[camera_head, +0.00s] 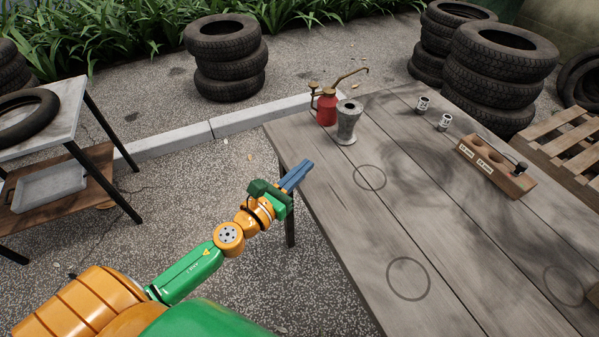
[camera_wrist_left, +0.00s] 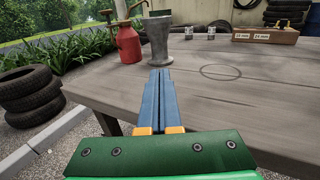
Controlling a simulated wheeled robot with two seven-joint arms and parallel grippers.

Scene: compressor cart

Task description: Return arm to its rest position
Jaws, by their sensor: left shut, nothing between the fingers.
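My left gripper (camera_head: 298,175) is at the left edge of the wooden table (camera_head: 330,220) in the head view, its blue fingers closed together with nothing between them. It also shows in the left wrist view (camera_wrist_left: 161,75), pointing toward a grey metal cup-like piece (camera_wrist_left: 160,42). The green and orange left arm reaches in from the lower left. My right gripper is not in either view.
A red oil can (camera_head: 327,108) stands beside the grey piece (camera_head: 347,122) near the table's far left corner. Two small sockets (camera_head: 422,104) (camera_head: 445,122) and a wooden holder block (camera_head: 495,165) are farther right. Tyre stacks (camera_head: 226,60) and a side table (camera_head: 45,140) surround the area.

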